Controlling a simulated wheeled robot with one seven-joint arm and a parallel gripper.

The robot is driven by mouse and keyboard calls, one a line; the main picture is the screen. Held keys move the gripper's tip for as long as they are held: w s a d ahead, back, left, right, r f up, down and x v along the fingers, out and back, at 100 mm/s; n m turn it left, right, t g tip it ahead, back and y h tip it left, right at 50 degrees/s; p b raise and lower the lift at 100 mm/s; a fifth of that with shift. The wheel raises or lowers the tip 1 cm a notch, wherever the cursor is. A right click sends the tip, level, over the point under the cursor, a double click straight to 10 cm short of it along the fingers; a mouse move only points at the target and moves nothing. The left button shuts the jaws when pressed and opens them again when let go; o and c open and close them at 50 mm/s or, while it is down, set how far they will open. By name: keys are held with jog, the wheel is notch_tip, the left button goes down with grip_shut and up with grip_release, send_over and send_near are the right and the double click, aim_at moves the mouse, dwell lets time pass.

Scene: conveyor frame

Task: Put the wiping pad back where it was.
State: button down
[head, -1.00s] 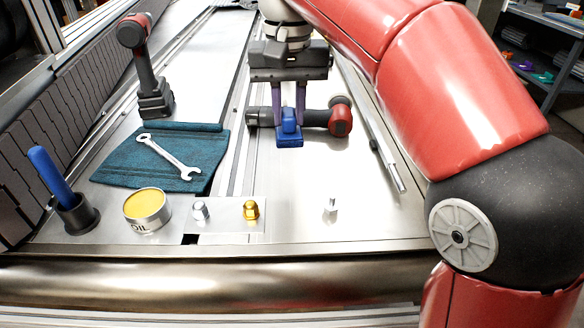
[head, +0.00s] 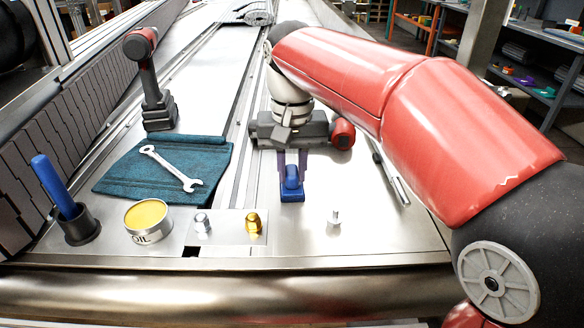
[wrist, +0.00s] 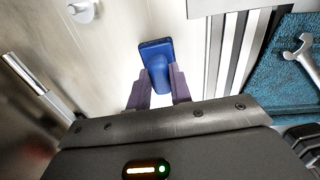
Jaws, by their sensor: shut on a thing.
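The wiping pad is a blue block with a raised rounded grip (head: 291,194). My gripper (head: 292,176) is shut on its grip, with a purple finger on either side. The pad hangs upright below the fingers, over the bare metal surface right of the rails. I cannot tell whether its underside touches the metal. In the wrist view the pad (wrist: 154,49) shows between the fingertips (wrist: 159,88), its flat base facing away from the gripper.
A teal cloth (head: 125,179) with a wrench (head: 171,168) lies left. An upright drill (head: 150,80), oil tin (head: 148,220), blue-handled tool in a cup (head: 81,227), two nuts and a small bolt (head: 334,217) stand around. A red-ended tool (head: 342,133) lies behind my gripper; a rod lies right.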

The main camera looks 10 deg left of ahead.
aim_at(290, 169)
jog(key=c, duration=1.4)
grip_release()
jog(key=shift+f, duration=0.35)
jog(key=shift+o, duration=0.7)
jog(key=shift+r, duration=0.1)
jog(key=shift+f+b, duration=0.25)
jog(key=shift+b, duration=0.15)
jog(key=r, duration=0.2)
jog(key=r+p, duration=0.1)
jog(key=r, duration=0.5)
jog(key=shift+w+a+p, duration=0.25)
jog(key=shift+w+p, duration=0.05)
jog(key=shift+p, duration=0.05)
jog(key=shift+s, duration=0.1)
